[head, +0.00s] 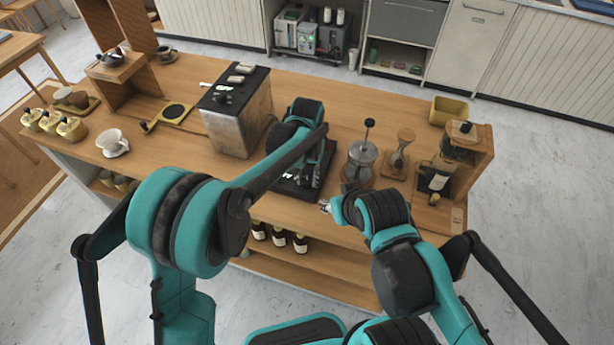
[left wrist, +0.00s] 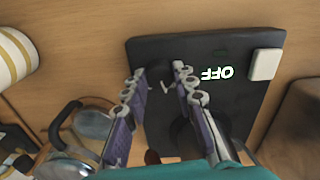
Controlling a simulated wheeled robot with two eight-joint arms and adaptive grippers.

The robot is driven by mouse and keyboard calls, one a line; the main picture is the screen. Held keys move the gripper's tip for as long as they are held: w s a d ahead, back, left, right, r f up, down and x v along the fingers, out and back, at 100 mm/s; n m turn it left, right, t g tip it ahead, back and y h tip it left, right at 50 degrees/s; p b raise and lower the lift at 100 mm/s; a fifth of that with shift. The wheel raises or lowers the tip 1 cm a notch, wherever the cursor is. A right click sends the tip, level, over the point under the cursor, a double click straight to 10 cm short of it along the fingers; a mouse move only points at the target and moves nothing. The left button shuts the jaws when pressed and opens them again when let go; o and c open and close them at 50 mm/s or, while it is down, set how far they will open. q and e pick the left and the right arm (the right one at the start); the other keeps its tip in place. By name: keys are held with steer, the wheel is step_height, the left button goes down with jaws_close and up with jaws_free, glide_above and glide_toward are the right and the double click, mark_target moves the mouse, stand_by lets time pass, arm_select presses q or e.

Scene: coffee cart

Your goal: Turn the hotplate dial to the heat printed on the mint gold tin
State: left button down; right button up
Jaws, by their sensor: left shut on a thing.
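The black hotplate (head: 290,188) sits near the front edge of the cart, partly hidden by my left arm. The left wrist view shows its top (left wrist: 235,105) with a lit "OFF" readout (left wrist: 217,73). My left gripper (left wrist: 160,80) points down at the hotplate, its fingers closed around the small dark dial, which is mostly hidden between the fingertips. In the head view the left gripper (head: 308,172) is over the hotplate. My right gripper (head: 325,206) is at the cart's front edge, too small to read. I cannot identify the mint gold tin or its print.
A glass press (head: 361,160) stands right of the hotplate, with a wooden-collared glass (head: 398,155) beyond it. A metal machine (head: 238,115) stands left. Yellowish containers (head: 72,128) stand at the far left. The wrist view shows a yellow-and-white striped object (left wrist: 15,55).

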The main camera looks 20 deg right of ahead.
mark_target(307, 180)
arm_select(q)
steer(key=m, duration=0.4)
steer(key=shift+m, duration=0.3)
steer(key=m, duration=0.4)
steer(key=shift+m, duration=0.4)
steer(key=c, duration=1.2)
jaws_free()
steer(key=shift+r, duration=0.1)
step_height(307, 180, up, 12)
